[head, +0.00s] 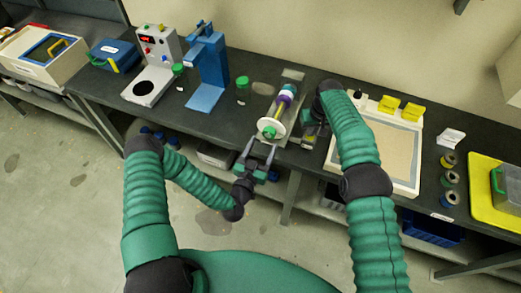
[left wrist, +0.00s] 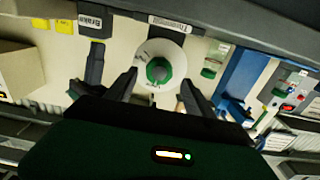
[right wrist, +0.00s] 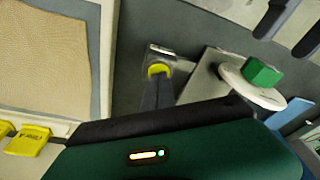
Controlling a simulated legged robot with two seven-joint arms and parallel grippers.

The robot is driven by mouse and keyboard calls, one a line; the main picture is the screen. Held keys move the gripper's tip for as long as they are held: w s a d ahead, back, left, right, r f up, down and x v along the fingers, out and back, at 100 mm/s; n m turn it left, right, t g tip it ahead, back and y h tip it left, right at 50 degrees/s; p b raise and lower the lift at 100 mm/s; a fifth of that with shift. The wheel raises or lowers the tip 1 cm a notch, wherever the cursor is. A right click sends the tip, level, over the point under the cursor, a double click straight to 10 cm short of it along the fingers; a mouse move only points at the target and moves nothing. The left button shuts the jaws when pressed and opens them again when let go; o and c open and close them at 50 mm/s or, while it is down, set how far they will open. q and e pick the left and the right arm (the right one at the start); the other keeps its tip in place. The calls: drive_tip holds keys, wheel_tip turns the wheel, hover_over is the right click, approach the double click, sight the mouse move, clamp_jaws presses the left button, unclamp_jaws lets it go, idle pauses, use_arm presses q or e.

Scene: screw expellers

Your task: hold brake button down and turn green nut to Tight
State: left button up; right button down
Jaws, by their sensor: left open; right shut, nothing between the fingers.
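The green nut (head: 269,132) sits at the centre of a white dial disc (left wrist: 150,52) on the front end of the expeller. My left gripper (head: 261,146) is open in front of the disc. In the left wrist view the green nut (left wrist: 158,70) shows between its two spread fingers, with no clear contact. In the right wrist view a yellow round button (right wrist: 159,69), seemingly the brake button, sits on a small grey bracket beside the expeller. My right gripper (right wrist: 158,88) is shut and empty, its tips at the button's lower edge; whether they press it I cannot tell.
A blue stand (head: 207,75) and a green-capped bottle (head: 242,85) stand left of the expeller. A framed tray (head: 407,183) with yellow tags lies to the right, close to my right arm. The bench front edge runs under both grippers.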

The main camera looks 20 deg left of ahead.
sight(268, 136)
use_arm(q)
drive_tip(key=shift+w, duration=2.6)
drive_tip(key=shift+s, duration=0.15)
drive_tip(key=c, duration=1)
drive_tip(key=m, duration=0.4)
drive_tip(key=shift+d, duration=0.15)
drive_tip(key=m, duration=0.4)
drive_tip(key=o, duration=1)
drive_tip(key=shift+a, duration=0.2)
